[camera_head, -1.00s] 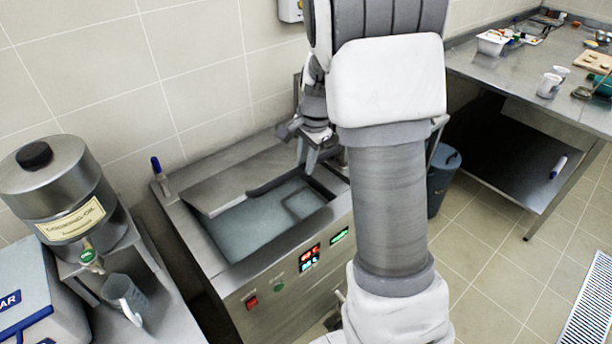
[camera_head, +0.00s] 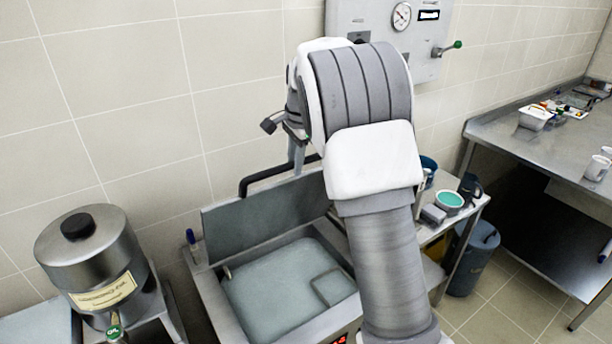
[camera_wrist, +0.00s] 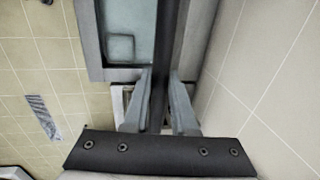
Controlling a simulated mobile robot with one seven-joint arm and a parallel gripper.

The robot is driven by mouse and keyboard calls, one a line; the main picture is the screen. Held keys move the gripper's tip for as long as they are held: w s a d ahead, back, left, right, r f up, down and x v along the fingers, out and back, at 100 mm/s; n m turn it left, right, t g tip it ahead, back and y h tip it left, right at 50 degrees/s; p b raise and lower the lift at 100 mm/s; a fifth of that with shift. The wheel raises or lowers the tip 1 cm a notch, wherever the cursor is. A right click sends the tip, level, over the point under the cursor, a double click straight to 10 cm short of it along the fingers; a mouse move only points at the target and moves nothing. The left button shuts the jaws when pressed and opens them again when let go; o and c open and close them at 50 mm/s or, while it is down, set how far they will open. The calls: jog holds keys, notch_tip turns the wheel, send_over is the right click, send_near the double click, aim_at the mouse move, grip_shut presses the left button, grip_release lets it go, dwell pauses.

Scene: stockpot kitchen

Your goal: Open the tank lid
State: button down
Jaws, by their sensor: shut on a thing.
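The tank (camera_head: 222,290) is a steel basin with pale bluish liquid inside, and its top is uncovered. Its grey lid (camera_head: 250,219) stands raised steeply at the back of the opening, near the wall. The lid has a black bar handle (camera_head: 262,178) along its upper edge. My gripper (camera_head: 297,165) is at the right part of this handle, partly hidden by my arm. In the wrist view, my gripper (camera_wrist: 160,100) has its two fingers closed on either side of the dark handle bar (camera_wrist: 160,85). The right end of the lid is hidden behind my arm.
A steel cooking-oil canister (camera_head: 90,262) stands left of the tank. A wall panel (camera_head: 385,35) with a gauge and a green-tipped lever is above. A side table with a green-filled bowl (camera_head: 449,200) and a blue bin (camera_head: 474,262) are at right, before a steel table (camera_head: 560,155).

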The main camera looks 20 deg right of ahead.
jog(key=w+a+r, duration=0.2)
jog(key=w, duration=0.4)
jog(key=shift+w, duration=0.35)
jog(key=shift+r, duration=0.1)
jog(key=c, duration=0.7)
grip_release()
jog(key=shift+r, duration=0.15)
jog(key=r, duration=0.4)
jog(key=s+r, duration=0.1)
jog(key=r, duration=0.2)
jog(key=s+r, duration=0.1)
jog(key=r, duration=0.3)
jog(key=shift+d+r, duration=0.3)
jog(key=shift+d, duration=0.05)
jog(key=shift+s, duration=0.1)
